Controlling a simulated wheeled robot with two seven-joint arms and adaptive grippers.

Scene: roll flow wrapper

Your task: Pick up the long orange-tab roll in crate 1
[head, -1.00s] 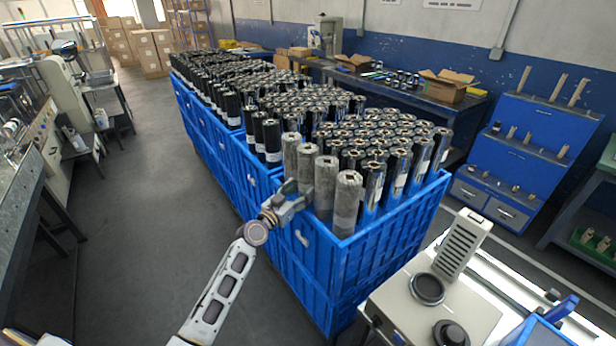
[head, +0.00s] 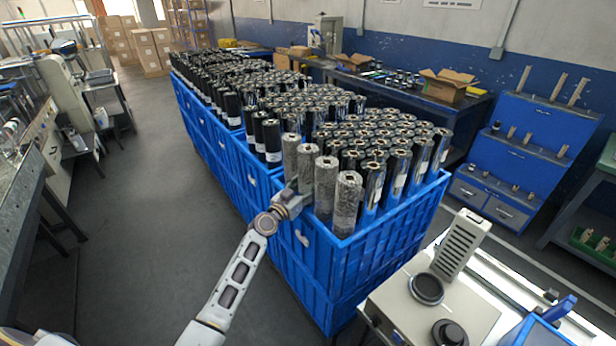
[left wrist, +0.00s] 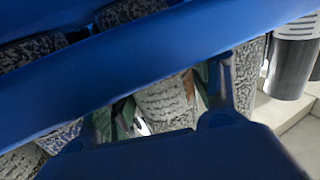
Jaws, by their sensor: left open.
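The nearest blue crate (head: 385,250) holds upright rolls. Most are dark and shiny, and several grey speckled rolls (head: 347,200) stand along its near left side. No orange tab can be made out in the head view, and I cannot read a crate number. My left gripper (head: 295,198) is at the crate's left rim, beside the grey rolls. In the left wrist view my open fingers (left wrist: 163,103) lie on either side of a grey speckled roll (left wrist: 168,108), behind a blue bar. My right gripper is out of view.
More blue crates with black rolls (head: 232,105) stand in line behind. A pale machine (head: 425,300) stands close at the right front. A blue stepped rack (head: 540,140) is at the right. The grey floor (head: 150,230) at left is clear.

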